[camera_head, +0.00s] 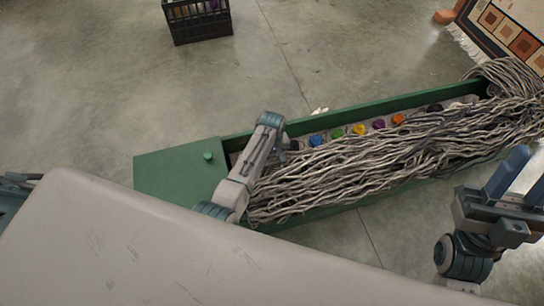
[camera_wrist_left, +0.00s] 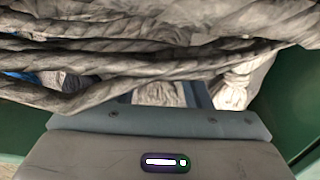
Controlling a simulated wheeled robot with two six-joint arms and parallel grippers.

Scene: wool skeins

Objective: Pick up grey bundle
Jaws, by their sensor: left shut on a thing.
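A long mass of grey strands (camera_head: 390,155), the grey bundle, lies lengthwise over a green trough (camera_head: 168,172), spilling over its right end. My left gripper reaches down into the trough near its left end; the arm hides its fingers in the head view. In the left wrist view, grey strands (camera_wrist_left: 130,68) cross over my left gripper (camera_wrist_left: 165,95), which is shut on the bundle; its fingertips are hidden. Pale skein ends (camera_wrist_left: 236,88) show below the strands.
A black crate (camera_head: 200,27) stands at the back. A patterned rug (camera_head: 505,28) hangs or lies at top right.

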